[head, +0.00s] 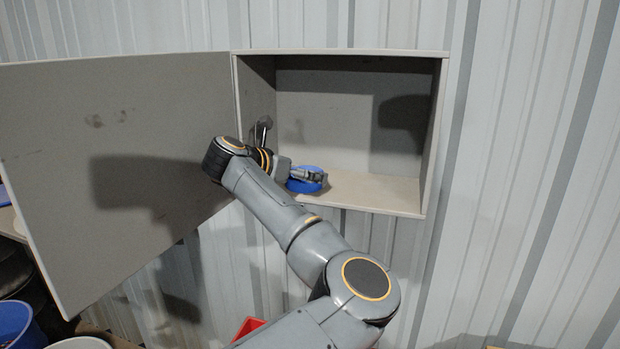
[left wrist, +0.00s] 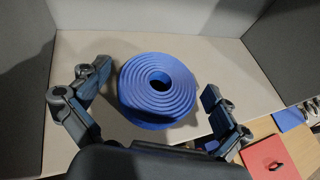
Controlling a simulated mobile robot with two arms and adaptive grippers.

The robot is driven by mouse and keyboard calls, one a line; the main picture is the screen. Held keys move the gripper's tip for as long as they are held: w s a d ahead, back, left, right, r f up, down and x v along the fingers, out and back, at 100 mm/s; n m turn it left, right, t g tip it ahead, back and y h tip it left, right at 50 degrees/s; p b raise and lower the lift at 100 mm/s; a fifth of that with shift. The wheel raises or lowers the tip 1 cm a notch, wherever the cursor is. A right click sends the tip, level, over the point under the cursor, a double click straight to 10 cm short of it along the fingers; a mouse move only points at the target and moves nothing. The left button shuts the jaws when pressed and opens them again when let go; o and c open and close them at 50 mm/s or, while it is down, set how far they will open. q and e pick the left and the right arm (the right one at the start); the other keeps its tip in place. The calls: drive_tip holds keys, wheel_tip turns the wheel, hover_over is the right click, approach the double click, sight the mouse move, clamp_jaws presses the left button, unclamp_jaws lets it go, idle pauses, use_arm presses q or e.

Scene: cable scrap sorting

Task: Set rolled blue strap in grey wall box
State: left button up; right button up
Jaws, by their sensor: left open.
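The grey wall box (head: 436,130) is open on the corrugated wall, and its pale floor also shows in the left wrist view (left wrist: 225,62). The rolled blue strap (head: 305,186) lies flat on the box floor near the front left part of the opening. In the left wrist view the strap (left wrist: 157,85) shows its coiled rings and dark centre hole. My left gripper (head: 311,176) is open at the strap, with one finger on each side of it. Gaps show between the fingers and the strap. My right gripper is not in view.
The box's large grey door (head: 110,150) stands swung open to the left, beside my arm. The rest of the box floor is clear. Below are a red container (head: 248,327) and a blue bucket (head: 15,323). The left wrist view shows a red object (left wrist: 270,158) below the box.

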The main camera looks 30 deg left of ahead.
use_arm(q)
drive_tip(key=shift+b+v, duration=0.55)
drive_tip(key=shift+v, duration=1.7)
